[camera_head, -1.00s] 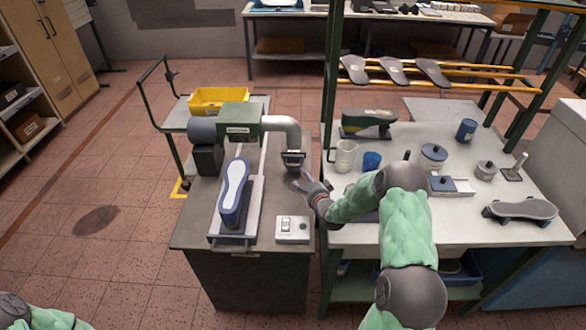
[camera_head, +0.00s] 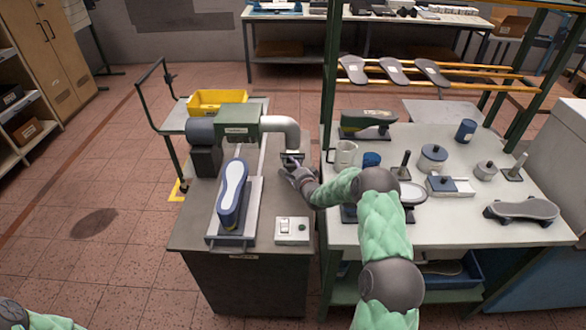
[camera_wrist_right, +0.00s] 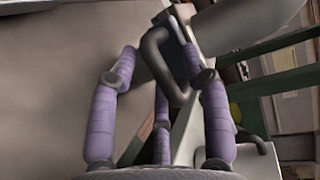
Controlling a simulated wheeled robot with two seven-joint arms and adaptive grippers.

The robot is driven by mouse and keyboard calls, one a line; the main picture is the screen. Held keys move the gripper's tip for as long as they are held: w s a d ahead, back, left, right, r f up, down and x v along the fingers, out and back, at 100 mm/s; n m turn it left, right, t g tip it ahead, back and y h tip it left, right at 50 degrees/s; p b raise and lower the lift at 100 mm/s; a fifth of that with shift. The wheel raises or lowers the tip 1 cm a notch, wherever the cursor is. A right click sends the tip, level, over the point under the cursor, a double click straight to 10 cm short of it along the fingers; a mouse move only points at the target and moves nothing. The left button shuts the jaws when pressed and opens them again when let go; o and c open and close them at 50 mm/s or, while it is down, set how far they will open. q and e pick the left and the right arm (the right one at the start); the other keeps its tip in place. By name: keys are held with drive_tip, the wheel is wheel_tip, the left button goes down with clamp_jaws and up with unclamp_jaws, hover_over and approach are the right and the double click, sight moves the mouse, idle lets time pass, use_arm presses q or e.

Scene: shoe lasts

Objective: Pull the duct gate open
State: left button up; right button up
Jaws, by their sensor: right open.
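The duct gate (camera_head: 291,157) is a small dark plate on the lower end of the grey elbow duct (camera_head: 283,126), at the back right of the machine bench. Its dark loop handle (camera_wrist_right: 160,70) shows in the right wrist view. My right gripper (camera_head: 287,171) is just below and in front of the gate. In the right wrist view its purple padded fingers (camera_wrist_right: 163,95) are spread, with the handle's lower end between them. I cannot tell whether any finger touches it. The gripper hides part of the gate in the head view. My left gripper is out of view.
A blue-edged shoe last (camera_head: 231,192) lies on the machine bench, with a switch box (camera_head: 292,230) at its front right. The white table (camera_head: 455,232) to the right holds a mug (camera_head: 345,153), a blue cup (camera_head: 371,160) and several pots. A yellow bin (camera_head: 216,100) stands behind.

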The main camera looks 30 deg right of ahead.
clamp_jaws()
drive_tip(key=s+a, duration=0.4)
drive_tip(key=s, duration=0.2)
drive_tip(key=shift+f, duration=0.15)
drive_tip(key=shift+s, duration=0.1)
drive_tip(key=shift+c, duration=1.1)
unclamp_jaws()
drive_tip(key=shift+o, duration=1.1)
drive_tip(key=shift+s, duration=0.15)
